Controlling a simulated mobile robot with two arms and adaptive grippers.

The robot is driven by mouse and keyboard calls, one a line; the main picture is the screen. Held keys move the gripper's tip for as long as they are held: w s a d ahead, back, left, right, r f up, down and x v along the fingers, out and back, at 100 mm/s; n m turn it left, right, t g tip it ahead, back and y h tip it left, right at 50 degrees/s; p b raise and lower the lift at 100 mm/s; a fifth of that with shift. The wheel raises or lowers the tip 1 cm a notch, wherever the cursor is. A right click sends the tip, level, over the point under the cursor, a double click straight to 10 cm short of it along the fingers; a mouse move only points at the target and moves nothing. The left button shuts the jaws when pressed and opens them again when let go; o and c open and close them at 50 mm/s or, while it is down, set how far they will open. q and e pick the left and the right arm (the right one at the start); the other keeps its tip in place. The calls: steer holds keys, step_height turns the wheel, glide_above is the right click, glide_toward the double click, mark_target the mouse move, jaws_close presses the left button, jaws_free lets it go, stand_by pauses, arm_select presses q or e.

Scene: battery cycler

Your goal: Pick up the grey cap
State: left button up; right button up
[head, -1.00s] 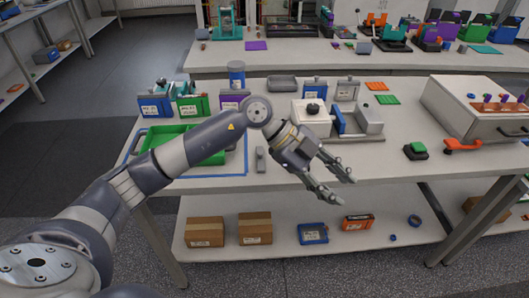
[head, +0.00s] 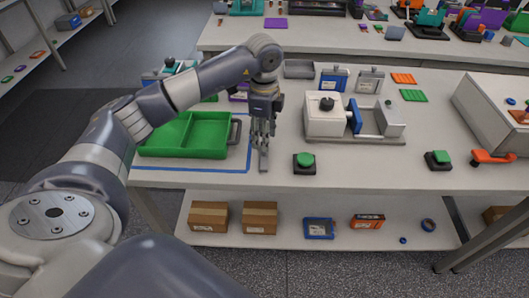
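A small, narrow grey piece (head: 264,160), which looks like the grey cap, is on the table near its front edge, just right of the blue tape line. My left gripper (head: 264,141) points down directly over it. The fingers overlap the top of the piece in this view, so I cannot tell whether they touch it or how far apart they are. My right gripper is not in view.
A green tray (head: 190,153) lies left of the gripper inside blue tape (head: 200,170). A white and grey fixture with a blue plate (head: 354,117) stands to the right. A green button box (head: 304,163) is near the front edge. Grey and blue battery-like blocks (head: 334,80) stand behind.

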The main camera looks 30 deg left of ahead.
mark_target(264, 153)
arm_select(q)
step_height(264, 153, down, 4)
steer(key=shift+s+d+f+p, duration=0.1)
steer(key=shift+s+f+p, duration=0.1)
steer(key=shift+p, duration=0.6)
steer(key=shift+w+f, duration=0.1)
steer(key=shift+f, duration=0.2)
steer(key=shift+c, duration=1.1)
jaws_close()
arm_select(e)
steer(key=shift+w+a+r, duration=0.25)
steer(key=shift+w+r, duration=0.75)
